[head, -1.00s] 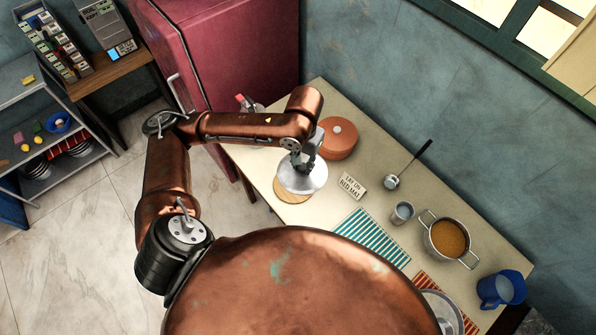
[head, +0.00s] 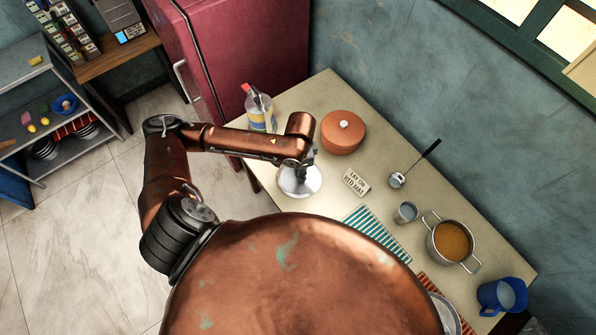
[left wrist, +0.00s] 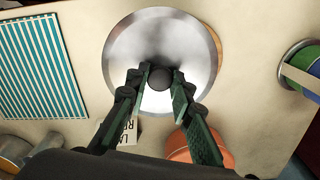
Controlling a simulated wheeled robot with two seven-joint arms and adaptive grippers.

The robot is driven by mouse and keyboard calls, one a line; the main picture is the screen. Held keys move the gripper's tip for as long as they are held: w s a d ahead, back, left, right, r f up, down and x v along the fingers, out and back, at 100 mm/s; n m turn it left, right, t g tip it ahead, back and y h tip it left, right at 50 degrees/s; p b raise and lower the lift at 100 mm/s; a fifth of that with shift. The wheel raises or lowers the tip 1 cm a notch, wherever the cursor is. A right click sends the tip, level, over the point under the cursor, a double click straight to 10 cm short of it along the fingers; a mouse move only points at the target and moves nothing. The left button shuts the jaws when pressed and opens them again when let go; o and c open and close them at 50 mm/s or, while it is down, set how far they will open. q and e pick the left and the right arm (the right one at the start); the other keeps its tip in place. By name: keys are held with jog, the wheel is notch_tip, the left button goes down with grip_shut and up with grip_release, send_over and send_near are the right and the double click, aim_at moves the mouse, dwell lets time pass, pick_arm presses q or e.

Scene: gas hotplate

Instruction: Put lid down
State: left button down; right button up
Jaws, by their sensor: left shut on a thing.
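A round silver lid (head: 301,184) with a dark knob is at the left part of the table, in front of the orange pot. In the left wrist view the lid (left wrist: 160,40) fills the top middle. My left gripper (left wrist: 161,76) is shut on its knob; in the head view the gripper (head: 303,165) is above the lid. A round wooden board (left wrist: 214,48) shows as a thin rim beside the lid. The lid covers most of it; I cannot tell whether they touch. A small sign (head: 356,182) seems to read "LAY ON RED MAT". My right gripper is not in view.
A teal striped mat (head: 373,230) lies right of the lid. A red striped mat (head: 440,289) is farther right, partly under a plate (head: 446,314). An orange lidded pot (head: 342,135), spray bottle (head: 259,112), ladle (head: 398,180), cup (head: 405,212), soup pot (head: 452,241) and blue jug (head: 498,296) stand around.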

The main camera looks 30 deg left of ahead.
pick_arm(q)
jog(key=w+f, duration=0.1)
jog(key=a+f, duration=0.1)
jog(key=f, duration=0.1)
jog(key=w+a+f, duration=0.1)
jog(key=shift+w+a+f+b, duration=0.1)
jog(key=shift+w+f+b, duration=0.1)
jog(key=shift+w+b, duration=0.15)
jog(key=shift+w+a+f, duration=0.35)
jog(key=shift+w+f, duration=0.05)
jog(key=shift+f, duration=0.2)
notch_tip(320, 180, down, 3)
jog(key=shift+w+f+b, duration=0.1)
jog(key=shift+f+b, duration=0.1)
jog(key=shift+b, duration=0.1)
jog(key=c, duration=1.7)
grip_release()
jog(key=shift+f, duration=0.1)
